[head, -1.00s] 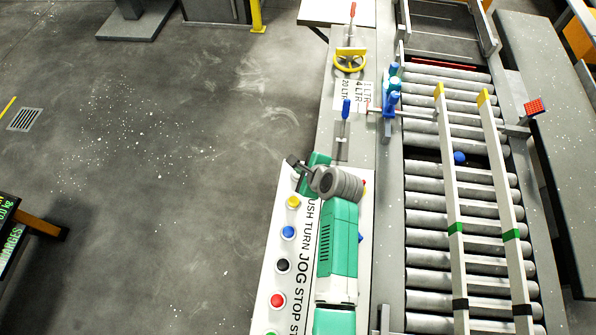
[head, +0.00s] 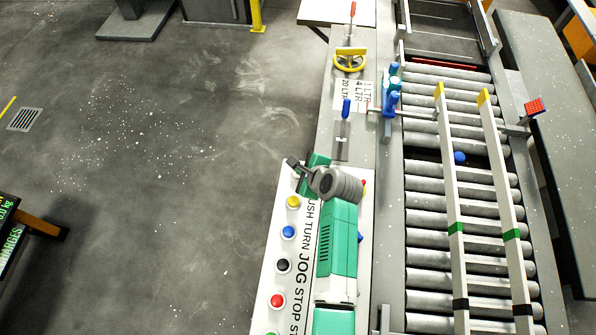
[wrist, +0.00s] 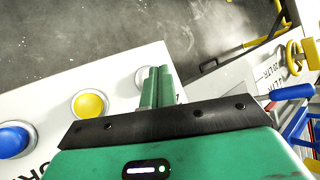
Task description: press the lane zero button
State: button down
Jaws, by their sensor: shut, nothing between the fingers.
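A pale control panel (head: 267,260) carries a row of buttons: yellow (head: 293,202), blue (head: 288,232), black (head: 284,265) and red (head: 277,300). The wrist view shows the blue button (wrist: 14,140), the yellow button (wrist: 89,105) and a white button (wrist: 140,78) partly hidden behind my fingers. No lane zero label can be read, so I cannot tell which button it is. My gripper (wrist: 158,72) is shut and empty, its green fingertips beside the white button in the picture. I cannot tell whether they touch it.
A roller conveyor (head: 425,235) with two pale guide rails (head: 453,205) runs along the right. Beyond the panel stand a blue-handled lever (head: 346,110) and a yellow handwheel (head: 349,62). Open floor (head: 150,200) lies to the left.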

jog(key=shift+f+b, duration=0.3)
jog(key=shift+f, duration=0.35)
dwell(0.6)
dwell(0.3)
jog(key=shift+r+p, duration=0.95)
jog(key=shift+p, duration=0.15)
notch_tip(320, 180, up, 5)
jog(key=p, duration=0.5)
jog(key=shift+r, duration=0.1)
